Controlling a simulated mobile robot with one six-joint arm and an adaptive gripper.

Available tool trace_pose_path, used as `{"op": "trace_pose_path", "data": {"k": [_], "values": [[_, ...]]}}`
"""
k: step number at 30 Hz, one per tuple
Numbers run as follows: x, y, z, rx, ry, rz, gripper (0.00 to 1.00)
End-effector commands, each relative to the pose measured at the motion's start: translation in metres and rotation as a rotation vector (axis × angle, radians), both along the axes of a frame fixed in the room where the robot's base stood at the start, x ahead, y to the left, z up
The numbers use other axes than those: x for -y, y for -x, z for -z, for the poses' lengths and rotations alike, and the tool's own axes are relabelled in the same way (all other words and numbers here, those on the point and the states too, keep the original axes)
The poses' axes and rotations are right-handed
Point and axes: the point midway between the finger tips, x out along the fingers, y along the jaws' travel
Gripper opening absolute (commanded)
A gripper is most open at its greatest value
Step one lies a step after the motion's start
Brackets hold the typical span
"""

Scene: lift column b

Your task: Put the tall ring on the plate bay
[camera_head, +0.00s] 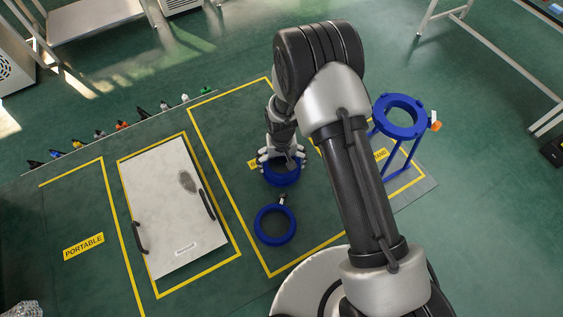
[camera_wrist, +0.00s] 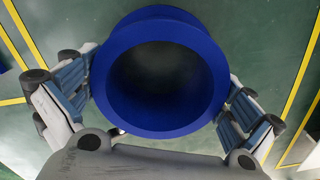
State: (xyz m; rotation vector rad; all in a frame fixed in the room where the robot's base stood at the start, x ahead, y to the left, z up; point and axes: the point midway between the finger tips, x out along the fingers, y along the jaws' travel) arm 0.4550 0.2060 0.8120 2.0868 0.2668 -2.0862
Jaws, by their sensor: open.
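A deep blue ring (camera_head: 282,180), which seems to be the tall ring, stands on the green floor in the middle yellow-lined bay. My gripper (camera_head: 282,164) is directly over it, pointing down. In the wrist view the same ring (camera_wrist: 160,124) sits between the two open fingers (camera_wrist: 160,92), one on each side; whether they touch it I cannot tell. The plate bay (camera_head: 199,275) is the yellow outline to the left. A pale plate (camera_head: 170,215) with two dark handles and a dark smudge lies in it.
A lower blue ring (camera_head: 275,225) with a small tab lies just in front. A blue ring stand on legs (camera_head: 400,117) stands at the right. Several small coloured items line the back edge. The "PORTABLE" bay (camera_head: 84,247) at far left is clear.

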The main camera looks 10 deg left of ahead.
Motion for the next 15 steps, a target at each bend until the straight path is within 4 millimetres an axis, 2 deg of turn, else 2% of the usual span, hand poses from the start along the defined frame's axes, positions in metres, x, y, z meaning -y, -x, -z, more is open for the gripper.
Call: {"op": "trace_pose_path", "data": {"k": [5,15], "values": [[0.0,-0.001,-0.019,0.002,-0.001,0.0,1.0],[0.0,-0.001,-0.093,0.004,-0.001,0.0,1.0]]}}
